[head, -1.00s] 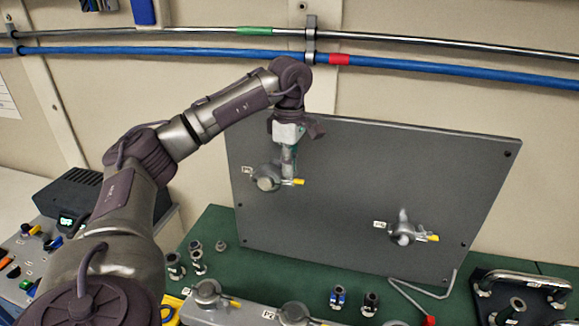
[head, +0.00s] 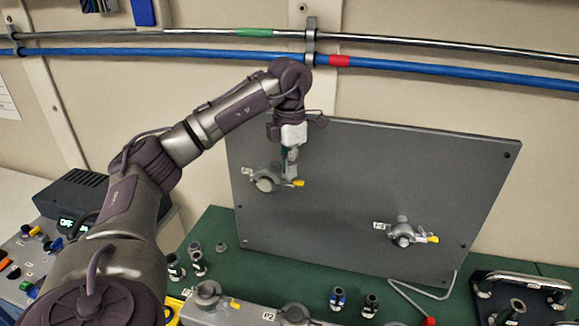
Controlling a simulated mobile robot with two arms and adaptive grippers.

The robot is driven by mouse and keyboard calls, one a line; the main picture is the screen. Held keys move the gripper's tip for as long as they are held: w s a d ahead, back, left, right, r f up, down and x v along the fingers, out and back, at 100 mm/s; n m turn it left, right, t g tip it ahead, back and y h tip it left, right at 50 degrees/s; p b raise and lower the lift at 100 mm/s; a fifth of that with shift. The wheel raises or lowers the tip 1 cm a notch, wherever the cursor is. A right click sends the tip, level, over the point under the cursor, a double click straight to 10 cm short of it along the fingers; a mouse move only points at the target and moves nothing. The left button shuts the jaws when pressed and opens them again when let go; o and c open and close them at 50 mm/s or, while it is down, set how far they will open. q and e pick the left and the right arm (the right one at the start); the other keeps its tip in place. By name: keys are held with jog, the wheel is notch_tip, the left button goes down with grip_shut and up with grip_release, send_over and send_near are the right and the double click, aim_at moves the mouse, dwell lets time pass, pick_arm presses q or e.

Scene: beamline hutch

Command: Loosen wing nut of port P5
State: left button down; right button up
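A grey upright panel (head: 350,250) carries two clamped ports with small white labels too small to read, so I cannot tell which is P5. The left port (head: 264,180) has a yellow-tipped part on its right side. My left gripper (head: 290,176) points down at this port's right side, close to the yellow tip. I cannot tell whether it touches or whether its fingers are open, as they show edge-on. The wing nut there is not clearly visible. The other port (head: 402,234), lower right, also has a yellow-tipped part and stands free. My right gripper is out of view.
A row of ports (head: 250,312) runs along the front of the green bench (head: 215,226). Several small fittings (head: 198,262) stand left of the panel, and two more (head: 338,299) in front. A red-tipped bent rod (head: 410,300) and a dark handled plate (head: 520,282) lie at right.

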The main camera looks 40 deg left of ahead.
pick_arm(q)
jog(key=shift+f+n, duration=0.1)
jog(key=shift+n, duration=0.5)
jog(key=c, duration=1.6)
grip_release()
jog(key=shift+c, duration=0.2)
notch_tip(320, 180, up, 12)
